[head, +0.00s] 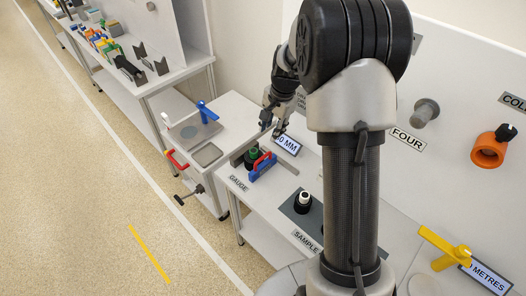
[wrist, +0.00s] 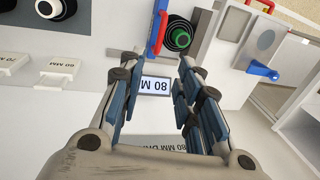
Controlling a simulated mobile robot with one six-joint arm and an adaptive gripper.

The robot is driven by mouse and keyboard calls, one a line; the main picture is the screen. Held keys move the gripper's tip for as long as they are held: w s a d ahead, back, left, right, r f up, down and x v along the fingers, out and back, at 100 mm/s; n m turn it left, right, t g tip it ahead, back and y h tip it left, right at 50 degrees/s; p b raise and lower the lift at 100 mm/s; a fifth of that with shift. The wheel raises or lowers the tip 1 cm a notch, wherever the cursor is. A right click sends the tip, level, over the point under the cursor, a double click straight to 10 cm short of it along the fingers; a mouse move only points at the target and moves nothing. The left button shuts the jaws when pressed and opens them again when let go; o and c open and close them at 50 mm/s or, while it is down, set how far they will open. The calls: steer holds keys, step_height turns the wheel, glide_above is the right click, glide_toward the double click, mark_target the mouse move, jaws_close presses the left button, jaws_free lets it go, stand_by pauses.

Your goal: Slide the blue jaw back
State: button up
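The blue jaw (head: 259,172) is on the gauge at the label reading GAUGE, with red on it, beside a dark round piece with a green ring (head: 250,155). In the wrist view the blue jaw (wrist: 157,22) shows at the top, beyond my fingertips, and the green-ringed piece (wrist: 181,38) is just right of it. My gripper (wrist: 156,65) is open, with nothing between its fingers. In the head view my gripper (head: 279,128) is above the back of the gauge, near the display (head: 287,145), apart from the jaw.
A sample stand (head: 303,203) with a dark, white-topped piece is right of the gauge. A blue-handled fixture (head: 207,112) is on the bench behind left. In the wrist view, white labelled blocks (wrist: 52,76) lie left, and the display (wrist: 155,84) reads 80 M, its end hidden.

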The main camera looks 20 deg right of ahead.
mark_target(264, 157)
steer(key=w+f+b, duration=0.1)
steer(key=f, duration=0.4)
steer(key=w+a+f+b, duration=0.1)
steer(key=f, duration=0.4)
steer(key=w+f+b, duration=0.1)
steer(key=f, duration=0.4)
steer(key=shift+a+f+b, duration=0.15)
steer(key=shift+f+b, duration=0.15)
steer(key=shift+b, duration=0.05)
steer(key=shift+c, duration=0.5)
jaws_close()
